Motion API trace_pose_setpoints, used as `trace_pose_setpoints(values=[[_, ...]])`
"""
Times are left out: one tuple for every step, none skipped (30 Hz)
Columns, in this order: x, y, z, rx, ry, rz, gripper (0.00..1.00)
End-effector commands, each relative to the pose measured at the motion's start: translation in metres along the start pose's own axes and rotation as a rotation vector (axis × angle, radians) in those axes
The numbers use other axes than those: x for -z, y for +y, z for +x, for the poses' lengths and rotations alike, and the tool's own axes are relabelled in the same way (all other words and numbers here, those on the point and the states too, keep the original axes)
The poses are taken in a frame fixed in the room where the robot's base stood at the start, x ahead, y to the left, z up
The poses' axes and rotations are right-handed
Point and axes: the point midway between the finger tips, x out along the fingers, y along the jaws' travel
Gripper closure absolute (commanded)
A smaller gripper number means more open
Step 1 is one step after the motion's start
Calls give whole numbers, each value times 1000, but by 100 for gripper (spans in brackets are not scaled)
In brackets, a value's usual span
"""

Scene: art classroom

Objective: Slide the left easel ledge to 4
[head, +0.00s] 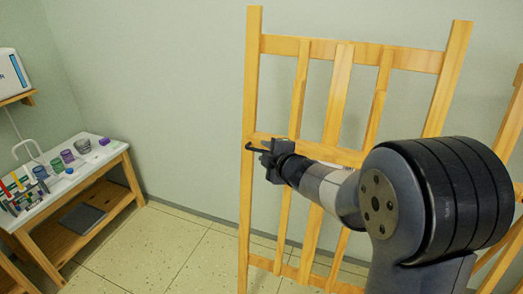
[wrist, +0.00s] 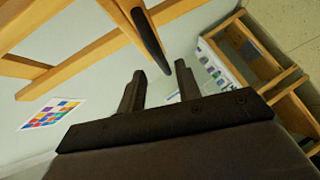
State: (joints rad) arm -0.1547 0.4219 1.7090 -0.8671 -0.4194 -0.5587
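The left easel (head: 252,90) is a tall pale-wood frame with uprights and crossbars in the middle of the head view. Its ledge appears to be the wooden crossbar (head: 335,154) at mid height, partly hidden by my arm. A dark rod-like handle (wrist: 148,38) sticks out from the easel wood in the wrist view. My gripper (head: 266,152) is at the easel's left upright, level with that crossbar. In the wrist view, my gripper's fingers (wrist: 159,67) are apart, with the handle's tip near the gap between them; contact cannot be told. No scale numbers are readable.
A white-topped wooden table (head: 80,160) with cups and art supplies stands at the left. Another easel (head: 511,125) shows at the right edge. A colour chart (wrist: 52,113) hangs on the wall. Floor between table and left easel is clear.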

Motion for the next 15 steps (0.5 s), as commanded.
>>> trace_pose_setpoints(values=[[0, 1, -11, -2, -2, -1, 68], [0, 1, -17, -3, -2, -2, 68], [0, 1, -24, -2, -2, -2, 68], [0, 2, -29, -3, -1, -1, 68], [0, 2, -34, -3, -1, -1, 68], [0, 2, -41, -4, -1, -1, 68], [0, 2, -45, -3, -1, -1, 68], [0, 2, -49, -4, -1, -1, 68], [0, 2, -54, -3, -1, -2, 68], [0, 2, -57, -3, -1, -2, 68], [0, 2, -60, -3, -1, -1, 68], [0, 2, -63, -3, -1, 0, 68], [0, 2, -65, -3, -1, 0, 68], [0, 2, -67, -3, -1, 0, 68], [0, 1, -68, -2, -1, -1, 68]])
